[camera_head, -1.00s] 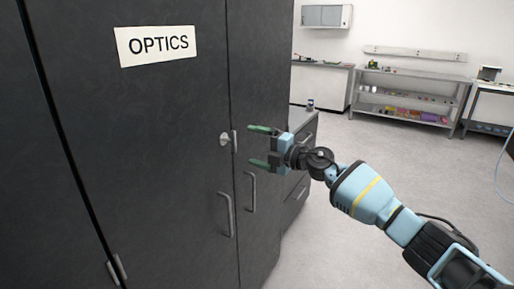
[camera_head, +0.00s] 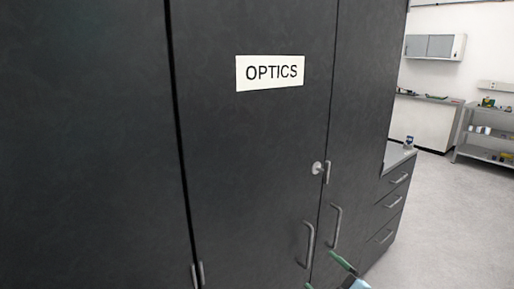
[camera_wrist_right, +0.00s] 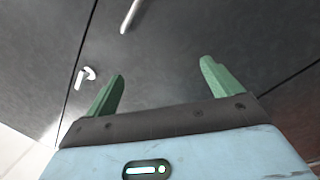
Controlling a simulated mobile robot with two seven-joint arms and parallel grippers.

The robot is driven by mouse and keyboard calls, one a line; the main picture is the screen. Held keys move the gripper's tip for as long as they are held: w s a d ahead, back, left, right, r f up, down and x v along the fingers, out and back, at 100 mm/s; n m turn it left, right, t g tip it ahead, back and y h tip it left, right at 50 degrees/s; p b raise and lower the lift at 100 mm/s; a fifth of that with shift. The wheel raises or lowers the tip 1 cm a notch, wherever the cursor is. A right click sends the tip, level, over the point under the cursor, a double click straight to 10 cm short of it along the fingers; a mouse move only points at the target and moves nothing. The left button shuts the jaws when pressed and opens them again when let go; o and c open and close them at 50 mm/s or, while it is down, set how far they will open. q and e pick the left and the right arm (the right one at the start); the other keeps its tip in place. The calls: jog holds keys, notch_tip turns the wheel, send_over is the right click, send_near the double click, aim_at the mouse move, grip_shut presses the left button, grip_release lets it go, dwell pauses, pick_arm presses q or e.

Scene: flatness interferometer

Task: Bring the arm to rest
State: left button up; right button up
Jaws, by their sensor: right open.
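My right gripper (camera_head: 330,275) shows only in part at the bottom edge of the head view, in front of the dark cabinet (camera_head: 250,150) and below its door handles. In the right wrist view its two green fingers (camera_wrist_right: 160,85) stand wide apart with nothing between them. The cabinet door (camera_wrist_right: 165,60) fills the space beyond the fingertips. My left gripper is in neither view.
The cabinet carries an OPTICS label (camera_head: 270,72), a round lock (camera_head: 317,168) and two bar handles, one of them the left bar handle (camera_head: 308,245). A drawer unit (camera_head: 395,200) stands to the right. Open floor (camera_head: 450,220) lies beyond it, with a shelf rack (camera_head: 487,135) at the back.

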jog(key=s+d+f+m+g+h, duration=0.1)
jog(key=s+f+m+g+h, duration=0.1)
jog(key=s+f+m, duration=0.2)
jog(key=s+f+m+g+h, duration=0.2)
jog(key=s+f+m, duration=0.3)
jog(key=s+f, duration=0.5)
jog(key=s+d+f+m+g+h, duration=0.1)
jog(key=s+f, duration=0.6)
jog(key=s, duration=1.4)
jog(key=m+g+h, duration=0.1)
jog(key=m+h, duration=0.1)
jog(key=m, duration=0.1)
jog(key=shift+d+f+m, duration=0.3)
jog(key=shift+d+f, duration=0.05)
jog(key=shift+f, duration=0.05)
